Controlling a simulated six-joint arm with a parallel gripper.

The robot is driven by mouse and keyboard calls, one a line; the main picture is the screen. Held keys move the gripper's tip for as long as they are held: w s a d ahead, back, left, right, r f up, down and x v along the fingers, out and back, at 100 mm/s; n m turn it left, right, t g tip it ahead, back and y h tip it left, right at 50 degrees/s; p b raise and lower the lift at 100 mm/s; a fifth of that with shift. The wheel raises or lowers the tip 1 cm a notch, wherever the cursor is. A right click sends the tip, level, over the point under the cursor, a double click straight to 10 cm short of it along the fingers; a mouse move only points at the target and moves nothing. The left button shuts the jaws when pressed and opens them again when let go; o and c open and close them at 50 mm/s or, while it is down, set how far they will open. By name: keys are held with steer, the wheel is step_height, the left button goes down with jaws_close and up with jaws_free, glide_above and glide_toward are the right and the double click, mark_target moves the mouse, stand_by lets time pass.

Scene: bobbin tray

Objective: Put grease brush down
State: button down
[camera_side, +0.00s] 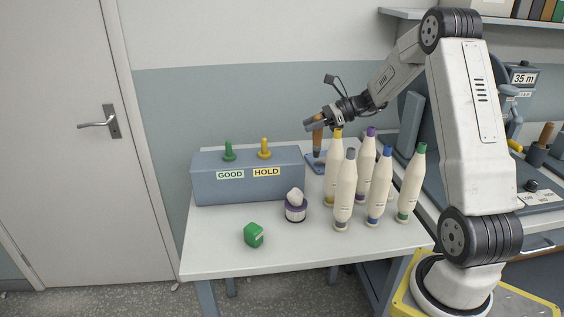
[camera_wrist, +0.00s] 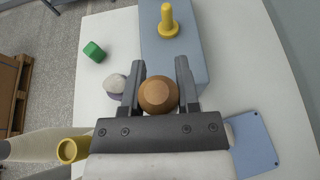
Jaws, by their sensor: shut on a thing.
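The grease brush (camera_side: 317,142) shows as an upright brown wooden handle behind the bobbins in the side view. In the wrist view I look down on its round handle end (camera_wrist: 158,95) between the fingers. My gripper (camera_side: 312,124) is shut on the handle near its top; it also shows in the wrist view (camera_wrist: 160,66). A flat blue plate (camera_side: 316,166) lies on the table below the brush, and its corner shows in the wrist view (camera_wrist: 252,145). The brush's lower end is hard to make out; I cannot tell whether it touches the plate.
Several white bobbins (camera_side: 345,192) with coloured tips stand right of the brush. A blue-grey box (camera_side: 248,188) with GOOD and HOLD labels and green and yellow pegs stands left. A purple-banded pot (camera_side: 296,208) and green block (camera_side: 253,235) are in front.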

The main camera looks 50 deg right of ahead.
steer(key=w+a+r+m+h, duration=0.1)
steer(key=w+a+r, duration=0.3)
steer(key=a, duration=0.1)
steer(key=s+a+f+m+t+h, duration=0.1)
steer(key=a+m+h, duration=0.1)
steer(key=a, duration=0.3)
steer(key=s+a+f+m+t+h, duration=0.1)
steer(key=a+m+h, duration=0.1)
steer(key=a, duration=0.4)
steer(key=shift+a+f+t, duration=0.3)
steer(key=shift+s+a, duration=0.1)
steer(key=shift+a, duration=0.05)
steer(key=a, duration=0.6)
steer(key=shift+a, duration=0.35)
